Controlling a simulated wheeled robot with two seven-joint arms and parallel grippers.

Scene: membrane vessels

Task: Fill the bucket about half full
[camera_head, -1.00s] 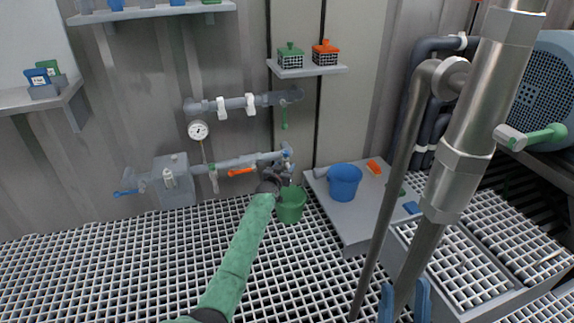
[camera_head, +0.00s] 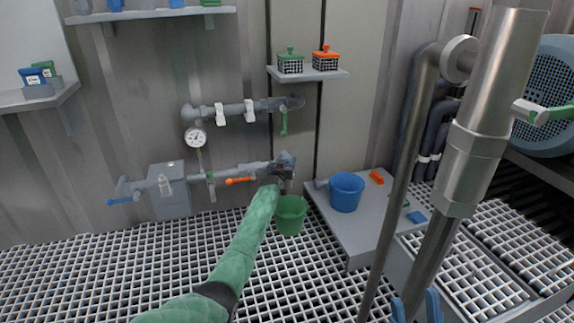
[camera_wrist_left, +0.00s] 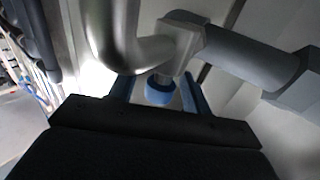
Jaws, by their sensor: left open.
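A green bucket (camera_head: 290,215) is below the outlet end of the lower wall pipe (camera_head: 235,172). Its contents cannot be made out. A blue bucket (camera_head: 345,192) stands on the grey platform to its right. My left gripper (camera_head: 280,172), on the green-sleeved arm, is at the pipe's end, above the green bucket. In the left wrist view its blue fingers (camera_wrist_left: 158,92) are apart, with a blue-ringed fitting (camera_wrist_left: 160,94) showing between them; contact cannot be told.
An orange-handled valve (camera_head: 240,181) and a gauge (camera_head: 195,138) are on the wall pipes. A thick metal pole (camera_head: 468,155) crosses the right side. The grey platform (camera_head: 368,228) holds small orange and blue items. The grating floor (camera_head: 150,270) at left is clear.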

